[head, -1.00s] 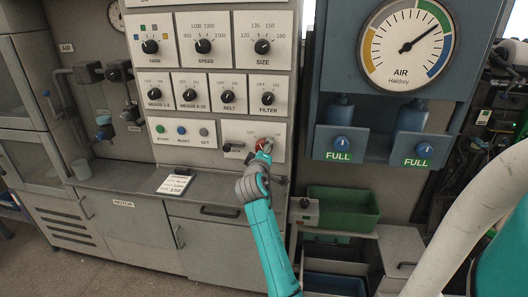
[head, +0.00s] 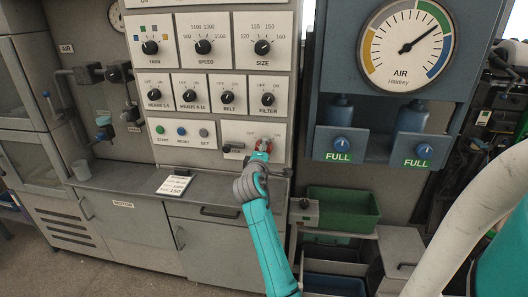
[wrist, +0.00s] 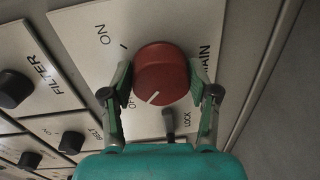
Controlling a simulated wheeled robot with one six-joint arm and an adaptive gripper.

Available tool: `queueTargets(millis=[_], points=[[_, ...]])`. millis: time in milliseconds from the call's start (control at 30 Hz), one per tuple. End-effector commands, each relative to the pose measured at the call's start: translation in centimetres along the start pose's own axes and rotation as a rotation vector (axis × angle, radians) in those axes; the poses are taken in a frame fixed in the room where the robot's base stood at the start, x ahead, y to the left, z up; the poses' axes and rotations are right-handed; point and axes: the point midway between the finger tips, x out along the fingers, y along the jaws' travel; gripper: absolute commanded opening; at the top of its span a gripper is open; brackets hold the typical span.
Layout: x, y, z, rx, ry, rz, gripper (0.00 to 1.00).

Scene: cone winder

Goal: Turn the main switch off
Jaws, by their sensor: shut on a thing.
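The main switch is a round red knob (wrist: 162,68) on a pale plate marked MAIN, filling the middle of the wrist view. A white line on its face slants down-left, near the partly hidden OFF lettering; ON is at the upper left and LOCK at the lower right. My gripper (wrist: 160,75) has one finger on each side of the knob and is shut on it. In the head view the red knob (head: 259,144) shows just above my gripper (head: 261,151), which partly covers it.
A dark handle (head: 233,147) is left of the knob on the same plate. The BELT (head: 227,97) and FILTER (head: 267,99) knobs sit above. A ledge with a paper card (head: 174,185) runs below. A green bin (head: 343,205) stands at the lower right.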

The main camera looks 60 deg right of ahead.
Motion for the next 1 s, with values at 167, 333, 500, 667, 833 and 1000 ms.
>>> queueTargets(millis=[167,333,500,667,833,1000], points=[[0.0,0.0,0.0,-0.001,0.000,0.001,0.25],[0.0,0.0,0.0,-0.001,0.000,0.001,0.85],[0.0,0.0,0.0,0.000,0.000,0.000,0.85],[-0.1,0.0,0.0,0.000,0.000,0.000,0.85],[-1.8,-0.1,-0.1,0.000,0.002,0.000,0.85],[-5.0,-0.1,-0.1,0.000,0.003,0.000,0.85]])
